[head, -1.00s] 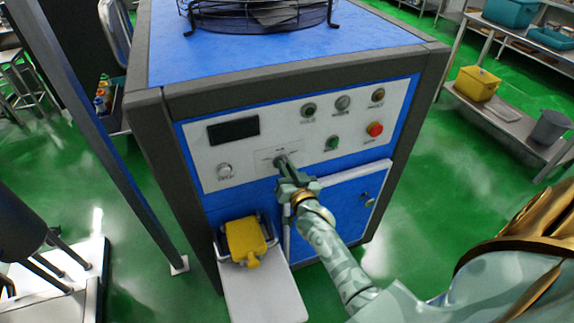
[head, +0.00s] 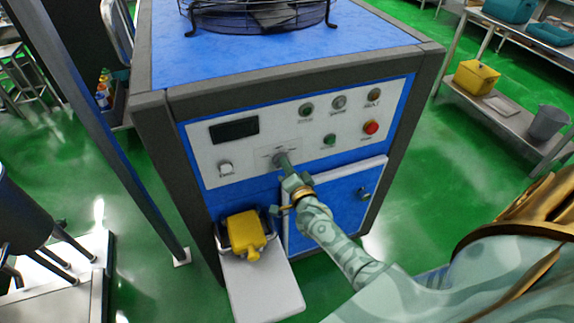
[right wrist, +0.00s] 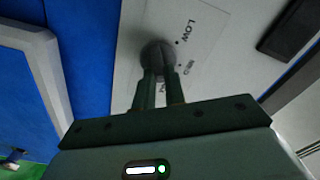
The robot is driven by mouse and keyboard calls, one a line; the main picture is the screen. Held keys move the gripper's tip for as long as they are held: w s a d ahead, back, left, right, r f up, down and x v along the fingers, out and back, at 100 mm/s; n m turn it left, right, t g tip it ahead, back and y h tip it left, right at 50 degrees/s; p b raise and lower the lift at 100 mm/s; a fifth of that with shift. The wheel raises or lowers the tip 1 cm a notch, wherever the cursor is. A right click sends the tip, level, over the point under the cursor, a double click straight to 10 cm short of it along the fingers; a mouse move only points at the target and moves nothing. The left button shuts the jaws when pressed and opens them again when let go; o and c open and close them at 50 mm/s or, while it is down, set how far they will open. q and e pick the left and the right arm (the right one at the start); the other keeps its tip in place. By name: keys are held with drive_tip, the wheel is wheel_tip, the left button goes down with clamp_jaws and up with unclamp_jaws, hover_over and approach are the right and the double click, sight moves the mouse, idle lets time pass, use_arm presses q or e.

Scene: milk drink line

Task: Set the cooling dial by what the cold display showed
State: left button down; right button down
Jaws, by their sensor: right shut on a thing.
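The cooling dial (right wrist: 158,50) is a dark round knob on a pale label plate in the right wrist view. "LOW" and a smaller, hard-to-read word stand beside it, with dots. A further label is partly hidden by a finger. My right gripper (right wrist: 158,88) is shut on the dial, a finger on each side. In the head view my right gripper (head: 284,166) reaches the dial on the cabinet's white panel (head: 205,165). The dial's pointer setting cannot be told. The display (head: 234,130) is dark, with no readable figures. My left gripper is not in view.
Several buttons and lamps, including a red button (head: 371,127), sit right of the display. A yellow container (head: 245,231) rests in a holder above a pale shelf (head: 262,288). A blue door (head: 330,205) lies below the panel.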

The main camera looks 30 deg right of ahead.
idle(0.6)
drive_tip(key=c, duration=1.5)
unclamp_jaws()
drive_tip(key=shift+o, duration=0.2)
drive_tip(key=p+v, duration=0.2)
drive_tip(key=v, duration=1.4)
drive_tip(key=shift+s+p, duration=0.2)
drive_tip(key=shift+p, duration=0.15)
drive_tip(key=shift+f, duration=0.1)
